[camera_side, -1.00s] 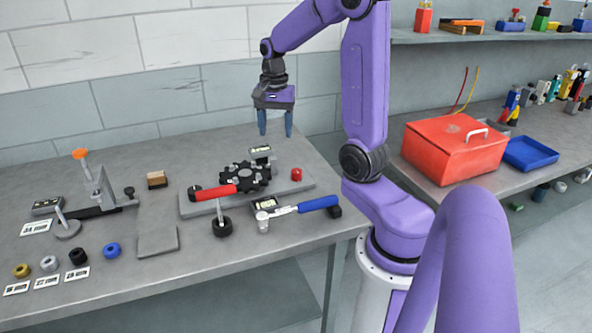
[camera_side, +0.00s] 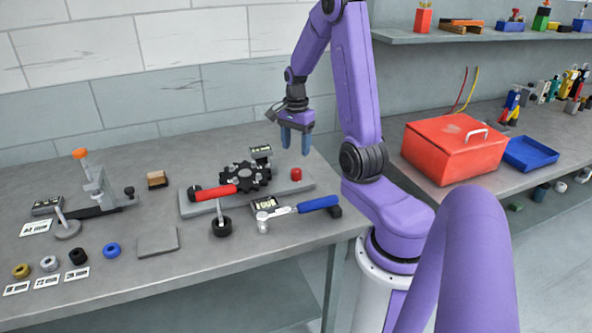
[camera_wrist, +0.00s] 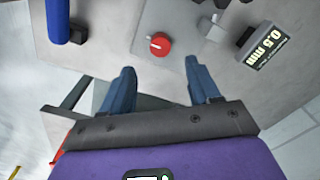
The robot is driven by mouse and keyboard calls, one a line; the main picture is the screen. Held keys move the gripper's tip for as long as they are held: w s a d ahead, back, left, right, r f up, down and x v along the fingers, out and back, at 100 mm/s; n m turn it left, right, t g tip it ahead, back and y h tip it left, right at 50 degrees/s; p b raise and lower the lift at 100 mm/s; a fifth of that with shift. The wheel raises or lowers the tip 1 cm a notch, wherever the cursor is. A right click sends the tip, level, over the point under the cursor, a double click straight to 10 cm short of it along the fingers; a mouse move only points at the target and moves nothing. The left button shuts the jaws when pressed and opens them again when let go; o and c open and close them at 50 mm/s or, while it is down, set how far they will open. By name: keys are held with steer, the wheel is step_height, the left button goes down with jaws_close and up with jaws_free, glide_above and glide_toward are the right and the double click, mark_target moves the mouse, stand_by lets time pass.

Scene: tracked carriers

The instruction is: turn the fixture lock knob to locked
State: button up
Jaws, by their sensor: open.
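The red lock knob (camera_side: 296,174) sits at the right end of the grey fixture plate (camera_side: 238,196). In the wrist view the knob (camera_wrist: 160,44) is round, with a pale mark at its left side. My gripper (camera_side: 295,146) is open and empty, pointing down above the knob and apart from it. In the wrist view its blue fingers (camera_wrist: 160,70) stand left and right, with the knob just beyond the gap between them. Nothing hides the knob.
A black toothed disc (camera_side: 246,177) and a red-handled tool (camera_side: 213,192) lie left of the knob. A small display (camera_side: 261,151) stands behind the disc. A blue-handled tool (camera_side: 318,204) lies in front. The red toolbox (camera_side: 455,150) is on the right bench.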

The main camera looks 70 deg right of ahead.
mark_target(296, 171)
step_height(296, 171, down, 9)
steer(key=shift+f, duration=0.1)
stand_by(0.3)
steer(key=c, duration=1)
steer(key=shift+c, duration=0.2)
